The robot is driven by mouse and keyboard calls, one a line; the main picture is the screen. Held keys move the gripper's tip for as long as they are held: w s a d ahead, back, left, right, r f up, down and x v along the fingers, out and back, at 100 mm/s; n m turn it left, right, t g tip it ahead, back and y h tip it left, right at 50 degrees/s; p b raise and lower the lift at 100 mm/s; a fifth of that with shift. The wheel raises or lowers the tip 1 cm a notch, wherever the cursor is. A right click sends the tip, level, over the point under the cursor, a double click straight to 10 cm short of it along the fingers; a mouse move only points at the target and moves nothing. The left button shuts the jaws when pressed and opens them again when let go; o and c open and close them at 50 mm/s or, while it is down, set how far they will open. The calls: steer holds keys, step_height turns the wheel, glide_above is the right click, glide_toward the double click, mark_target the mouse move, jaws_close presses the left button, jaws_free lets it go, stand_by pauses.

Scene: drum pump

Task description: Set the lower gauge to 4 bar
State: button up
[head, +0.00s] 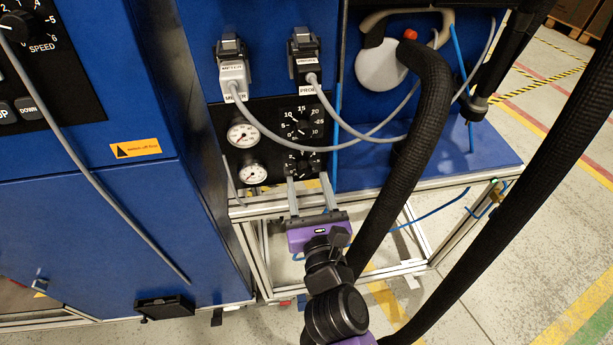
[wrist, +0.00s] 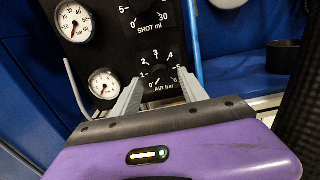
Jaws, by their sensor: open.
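The lower gauge (head: 252,172) is a small round white dial on the black panel; it also shows in the wrist view (wrist: 104,84). Its needle is too small to read surely. To its right is the lower knob (wrist: 158,79), black, on a scale marked "AIR bar" with numbers around it. In the head view the lower scale plate (head: 302,160) is partly covered by my fingers. My gripper (head: 308,177) is open, its two grey fingers pointing at the panel. In the wrist view its fingertips (wrist: 159,76) frame the lower knob, one on each side. I cannot tell whether they touch it.
Above are the upper gauge (head: 243,133) and the "SHOT ml" knob (head: 303,125). Grey cables (head: 275,135) loop across the panel. A thick black hose (head: 415,135) passes right of my gripper. The frame rail (head: 265,212) runs below the fingers.

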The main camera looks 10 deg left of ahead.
mark_target(304, 168)
steer(key=shift+x, duration=1.25)
jaws_close()
steer(key=shift+m, duration=0.3)
